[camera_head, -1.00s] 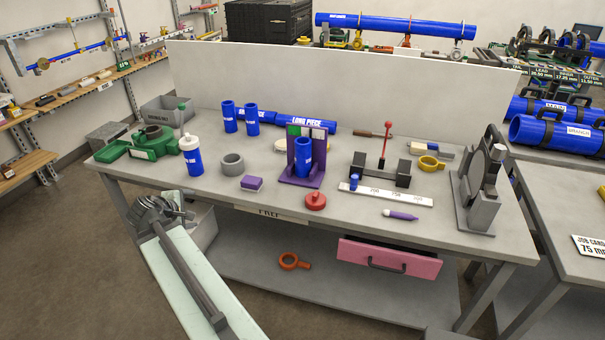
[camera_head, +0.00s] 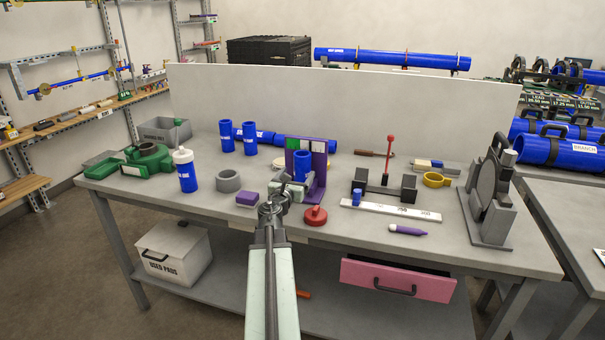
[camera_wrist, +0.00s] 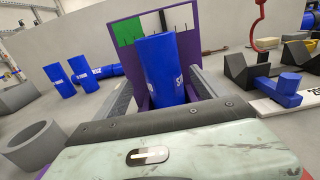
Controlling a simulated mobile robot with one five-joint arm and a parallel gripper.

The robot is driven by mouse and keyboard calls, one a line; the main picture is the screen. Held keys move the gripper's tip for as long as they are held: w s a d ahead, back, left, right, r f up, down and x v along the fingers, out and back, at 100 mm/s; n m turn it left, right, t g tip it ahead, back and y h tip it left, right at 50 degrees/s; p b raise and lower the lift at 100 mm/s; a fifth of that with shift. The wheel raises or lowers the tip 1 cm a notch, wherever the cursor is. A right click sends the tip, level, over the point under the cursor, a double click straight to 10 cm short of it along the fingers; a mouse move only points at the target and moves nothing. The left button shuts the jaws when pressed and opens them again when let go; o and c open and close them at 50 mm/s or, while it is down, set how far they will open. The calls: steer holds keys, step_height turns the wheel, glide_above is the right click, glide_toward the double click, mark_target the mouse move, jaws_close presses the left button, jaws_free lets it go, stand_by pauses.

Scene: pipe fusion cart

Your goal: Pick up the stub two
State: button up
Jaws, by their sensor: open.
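A blue stub (camera_head: 302,166) stands upright in a purple stand (camera_head: 320,165) near the middle of the bench. It also shows in the wrist view (camera_wrist: 159,75), centred ahead with its label turned to the right. Two more blue stubs (camera_head: 226,137) (camera_head: 250,138) stand upright farther back on the left; the labels are too small to tell which is stub two. My gripper (camera_head: 287,186) is in front of the purple stand. In the wrist view its open fingers (camera_wrist: 160,85) lie to either side of the blue stub, with a gap visible; contact cannot be told.
A red round piece (camera_head: 315,216) lies close on the right. A white ruler strip (camera_head: 391,211) lies farther right. A white panel (camera_head: 340,108) closes the back.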

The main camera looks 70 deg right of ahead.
steer(key=d, duration=0.5)
steer(key=shift+r, duration=0.1)
jaws_close()
